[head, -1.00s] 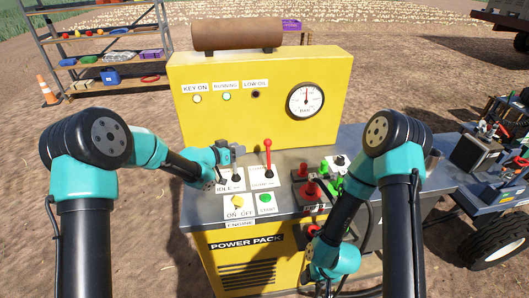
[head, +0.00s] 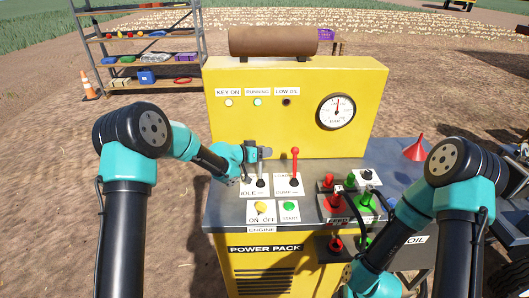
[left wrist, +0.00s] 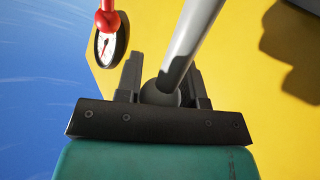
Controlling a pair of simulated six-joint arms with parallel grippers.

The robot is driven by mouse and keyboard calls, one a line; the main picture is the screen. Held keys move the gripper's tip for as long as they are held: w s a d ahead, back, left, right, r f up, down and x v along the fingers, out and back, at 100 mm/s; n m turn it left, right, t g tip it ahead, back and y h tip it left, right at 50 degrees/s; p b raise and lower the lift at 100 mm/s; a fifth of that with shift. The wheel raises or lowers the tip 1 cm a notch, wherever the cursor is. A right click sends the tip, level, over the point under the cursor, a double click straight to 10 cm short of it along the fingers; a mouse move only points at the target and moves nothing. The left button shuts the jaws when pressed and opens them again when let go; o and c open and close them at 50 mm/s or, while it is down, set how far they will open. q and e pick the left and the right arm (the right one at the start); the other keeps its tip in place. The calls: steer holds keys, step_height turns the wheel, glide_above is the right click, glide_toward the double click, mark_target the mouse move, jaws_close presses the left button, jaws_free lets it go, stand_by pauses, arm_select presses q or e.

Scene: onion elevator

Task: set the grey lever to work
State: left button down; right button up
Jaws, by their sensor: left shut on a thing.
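The grey lever (head: 261,168) stands on the IDLE plate of the yellow power pack (head: 300,107). My left gripper (head: 259,153) is at the upper part of this lever and shut on it. In the left wrist view the grey lever (left wrist: 193,35) passes between the two dark fingers (left wrist: 163,80) and leans up to the right. Its lower end is hidden by the gripper. My right arm reaches down at the lower right in the head view, but its gripper does not show.
A red lever (head: 295,160) stands just right of the grey one. A yellow knob (head: 261,208) and green START button (head: 289,206) lie in front. Red and green couplings (head: 335,205) and a red funnel (head: 415,148) are further right. The gauge (head: 336,111) sits on the upright panel.

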arm_select(q)
steer(key=c, duration=0.8)
jaws_free()
steer(key=shift+f, duration=0.1)
steer(key=shift+o, duration=0.2)
steer(key=shift+a, duration=0.1)
steer(key=v, duration=1.7)
steer(key=shift+s+a, duration=0.1)
steer(key=shift+a, duration=0.05)
